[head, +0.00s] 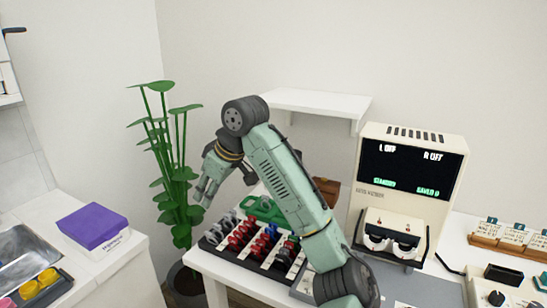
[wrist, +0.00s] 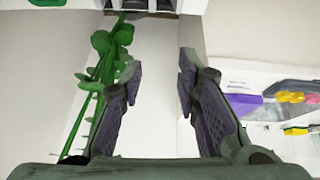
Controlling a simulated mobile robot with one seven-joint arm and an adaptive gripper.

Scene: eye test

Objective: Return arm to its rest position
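My gripper (head: 204,196) hangs at the end of my raised, bent arm, pointing down and left, in front of the plant and above the left side of the white table (head: 212,263). In the wrist view my gripper (wrist: 157,75) has its two fingers spread wide apart with nothing between them. The lens rack (head: 262,262), with rows of red, black and grey round pieces, lies on the table below and to the right of the gripper. My forearm hides part of the table behind it.
A potted plant (head: 160,170) stands close behind the gripper. A cream machine (head: 407,185) with a dark screen stands right of my arm. A white shelf (head: 315,104) juts from the wall. A purple-topped box (head: 92,226) sits on the left counter (head: 115,278).

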